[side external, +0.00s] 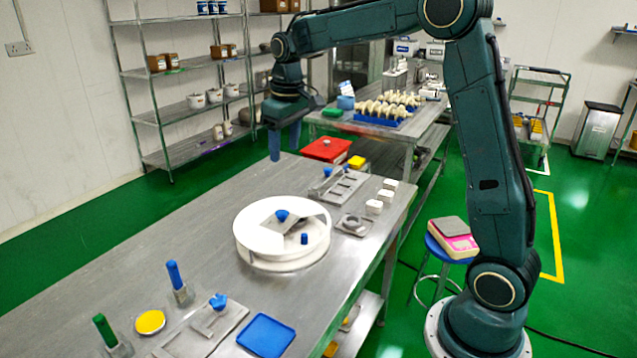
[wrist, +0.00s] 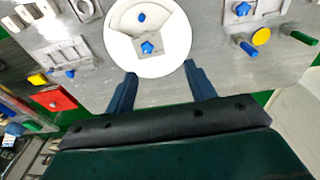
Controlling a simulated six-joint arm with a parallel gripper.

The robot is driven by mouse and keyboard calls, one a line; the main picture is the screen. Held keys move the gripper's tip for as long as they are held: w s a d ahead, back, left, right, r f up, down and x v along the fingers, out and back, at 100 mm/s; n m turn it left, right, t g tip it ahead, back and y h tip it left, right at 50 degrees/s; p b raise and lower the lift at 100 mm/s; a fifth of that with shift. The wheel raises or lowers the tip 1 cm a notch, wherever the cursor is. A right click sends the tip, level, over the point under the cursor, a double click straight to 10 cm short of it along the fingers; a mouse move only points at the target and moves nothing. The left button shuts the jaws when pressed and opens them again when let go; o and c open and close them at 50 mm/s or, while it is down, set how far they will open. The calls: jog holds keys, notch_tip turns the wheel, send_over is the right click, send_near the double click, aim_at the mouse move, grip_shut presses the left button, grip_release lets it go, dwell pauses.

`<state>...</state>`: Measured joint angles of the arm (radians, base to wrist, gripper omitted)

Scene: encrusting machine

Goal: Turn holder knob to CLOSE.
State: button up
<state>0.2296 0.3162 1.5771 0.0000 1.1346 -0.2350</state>
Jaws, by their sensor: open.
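Several blue knobs are in view, and no OPEN or CLOSE marking is readable, so I cannot tell which is the holder knob. A star-shaped knob (side external: 283,215) sits on the grey plate of the white round unit (side external: 250,257); it also shows in the wrist view (wrist: 147,47). A small blue knob (side external: 304,238) is beside it. Another blue knob (side external: 218,301) is on a front metal plate, and one (side external: 327,172) is on a far metal fixture. My gripper (side external: 284,143) is open and empty above the table's far end, apart from all knobs; its fingers show in the wrist view (wrist: 160,76).
Blue (side external: 174,274) and green (side external: 104,329) handles stand upright near the front left. A yellow disc (side external: 150,322) and blue tray (side external: 265,336) lie nearby. A red box (side external: 326,149) and white blocks (side external: 374,207) are on the far and right sides. The table's left-middle is clear.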

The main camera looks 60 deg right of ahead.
jog(key=g, duration=0.1)
send_over(282, 212)
notch_tip(282, 212, down, 8)
jog(key=shift+r, duration=0.15)
notch_tip(282, 212, down, 14)
jog(key=shift+r, duration=0.1)
dwell(0.5)
grip_shut()
dwell(0.3)
